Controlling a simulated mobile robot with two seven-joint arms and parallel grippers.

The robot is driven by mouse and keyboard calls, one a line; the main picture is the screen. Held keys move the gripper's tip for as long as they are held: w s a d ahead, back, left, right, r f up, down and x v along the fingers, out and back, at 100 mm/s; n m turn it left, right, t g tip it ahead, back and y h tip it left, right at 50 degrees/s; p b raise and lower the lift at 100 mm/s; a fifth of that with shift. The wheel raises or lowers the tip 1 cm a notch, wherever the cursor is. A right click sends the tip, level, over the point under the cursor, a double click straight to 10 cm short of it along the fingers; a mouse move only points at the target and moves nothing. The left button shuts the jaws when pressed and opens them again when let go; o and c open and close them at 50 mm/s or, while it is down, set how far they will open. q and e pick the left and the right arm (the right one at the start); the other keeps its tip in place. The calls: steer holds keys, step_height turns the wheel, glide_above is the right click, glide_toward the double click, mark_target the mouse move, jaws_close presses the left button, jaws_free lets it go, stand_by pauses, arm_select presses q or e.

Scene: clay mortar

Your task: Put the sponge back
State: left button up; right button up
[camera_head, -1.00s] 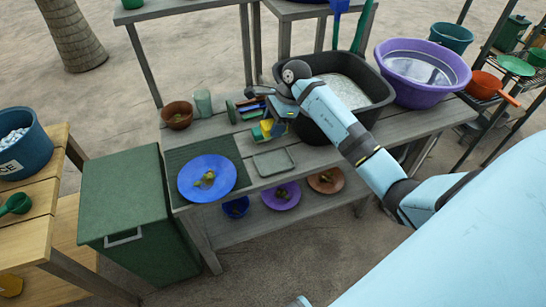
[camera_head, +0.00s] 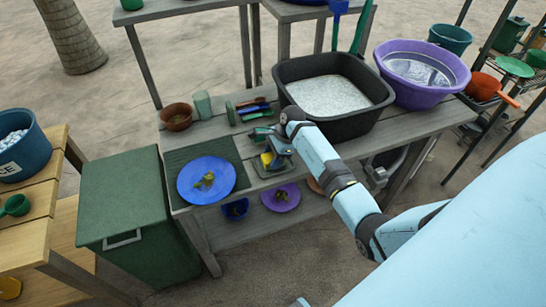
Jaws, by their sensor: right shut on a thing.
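The sponge (camera_head: 266,158) shows as a small yellow patch below the jaws of my right gripper (camera_head: 268,152). The right gripper is shut on it, and the jaws and wrist hide much of it. The sponge is over the small grey-green tray (camera_head: 262,174) at the front edge of the grey wooden table. I cannot tell whether it touches the tray, which is partly covered by the gripper. My left gripper is not in view.
A blue plate (camera_head: 222,185) with scraps lies left of the tray. Several brushes (camera_head: 253,113) lie behind it, beside a brown bowl (camera_head: 176,121) and a pale green cup (camera_head: 203,104). A black basin (camera_head: 285,77) and purple tub (camera_head: 446,92) stand to the right.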

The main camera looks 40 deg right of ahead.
steer(key=shift+f, duration=0.25)
steer(key=o, duration=0.6)
steer(key=shift+r, duration=0.1)
steer(key=shift+c, duration=0.2)
